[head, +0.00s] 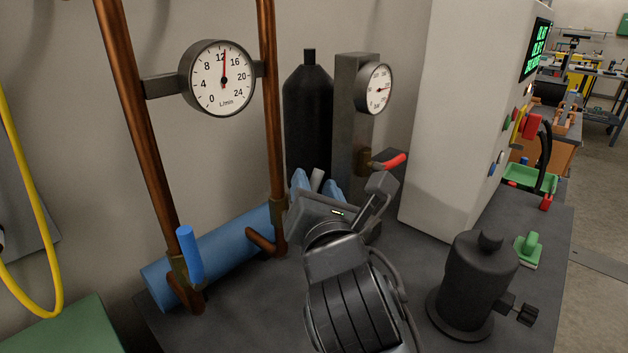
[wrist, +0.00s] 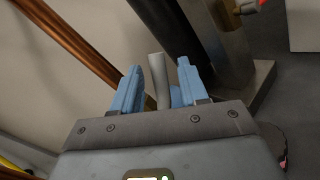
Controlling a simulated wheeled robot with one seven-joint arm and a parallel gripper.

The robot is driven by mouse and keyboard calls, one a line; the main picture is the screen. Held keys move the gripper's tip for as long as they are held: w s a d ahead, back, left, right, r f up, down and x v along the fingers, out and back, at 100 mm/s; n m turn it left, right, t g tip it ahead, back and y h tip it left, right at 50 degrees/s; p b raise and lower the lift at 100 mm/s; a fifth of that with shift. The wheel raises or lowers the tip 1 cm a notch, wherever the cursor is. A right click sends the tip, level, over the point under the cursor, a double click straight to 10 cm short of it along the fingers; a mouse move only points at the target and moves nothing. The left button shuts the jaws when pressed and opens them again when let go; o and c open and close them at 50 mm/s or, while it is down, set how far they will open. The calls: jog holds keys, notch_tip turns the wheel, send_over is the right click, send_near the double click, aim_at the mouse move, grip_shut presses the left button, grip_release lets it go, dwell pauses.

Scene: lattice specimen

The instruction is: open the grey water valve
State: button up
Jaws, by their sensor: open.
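The grey valve handle (head: 317,180) stands as a short upright lever near the foot of the right copper pipe. In the wrist view the grey handle (wrist: 159,78) is between my two light-blue fingers. My gripper (head: 318,186) is open, with a finger on each side of the handle; I cannot tell whether either finger touches it. The valve body below is hidden by my gripper. The round flow gauge (head: 223,78) between the copper pipes has its needle near the top, just past 12 L/min.
A blue-handled valve (head: 190,253) is on the left copper pipe (head: 140,140). A blue cylinder (head: 225,250) lies behind the pipes. A black bottle (head: 308,110), a post with a dial (head: 377,88) and a red-handled valve (head: 390,161) stand close behind my gripper. A dark canister (head: 475,285) stands at right.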

jog(key=shift+w+a, duration=0.15)
jog(key=shift+w, duration=0.55)
grip_shut()
